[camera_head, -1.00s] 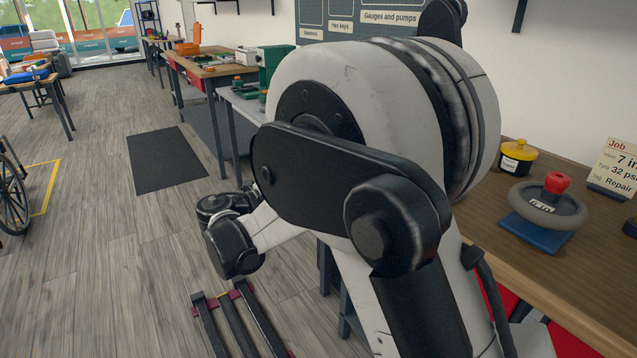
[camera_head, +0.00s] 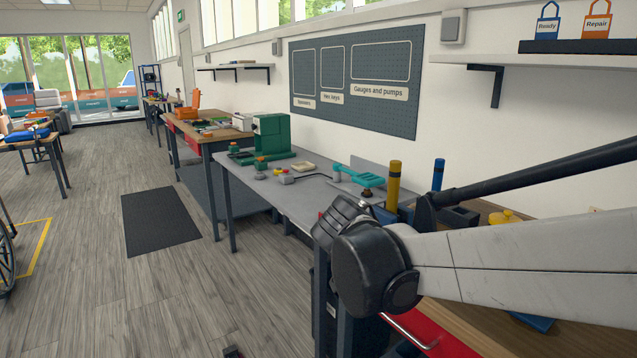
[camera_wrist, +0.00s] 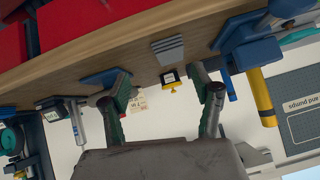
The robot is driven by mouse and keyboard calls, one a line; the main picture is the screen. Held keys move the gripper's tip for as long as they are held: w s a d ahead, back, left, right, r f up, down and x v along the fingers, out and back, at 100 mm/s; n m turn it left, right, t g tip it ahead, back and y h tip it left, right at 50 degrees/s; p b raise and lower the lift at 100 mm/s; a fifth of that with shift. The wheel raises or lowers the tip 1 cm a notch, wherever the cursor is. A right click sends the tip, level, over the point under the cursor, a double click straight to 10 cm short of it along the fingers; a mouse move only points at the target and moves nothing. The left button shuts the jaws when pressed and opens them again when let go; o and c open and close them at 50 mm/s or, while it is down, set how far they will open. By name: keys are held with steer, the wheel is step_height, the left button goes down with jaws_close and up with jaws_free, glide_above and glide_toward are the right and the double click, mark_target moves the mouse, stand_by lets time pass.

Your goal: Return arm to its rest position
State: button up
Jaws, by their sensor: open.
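My arm reaches in from the right edge of the head view, with a pale link and a dark rounded joint in front of the workbenches. My gripper (camera_wrist: 162,80) shows in the wrist view, its two fingers spread wide with nothing held between them. In the head view I cannot make out the fingers. The wrist view is turned over, with a wooden bench top (camera_wrist: 100,62) across its upper part. A small yellow-and-black pot (camera_wrist: 172,83) and a pale job card (camera_wrist: 138,103) appear in the gap between the fingers, behind them.
A grey bench (camera_head: 240,188) holds a green machine (camera_head: 271,138). A yellow cylinder (camera_head: 393,186) and a blue cylinder (camera_head: 438,174) stand near my arm. A pegboard (camera_head: 355,82) and shelf (camera_head: 565,47) are on the wall. Floor around the black mat (camera_head: 160,220) is clear.

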steer(key=s+d+r+n+t+y+p, duration=0.1)
steer(key=s+n+y+p, duration=0.4)
steer(key=s+n, duration=0.7)
steer(key=s+d+y, duration=0.1)
steer(key=s+y, duration=0.1)
steer(key=s, duration=0.6)
steer(key=shift+d+y, duration=0.2)
steer(key=shift+y, duration=0.2)
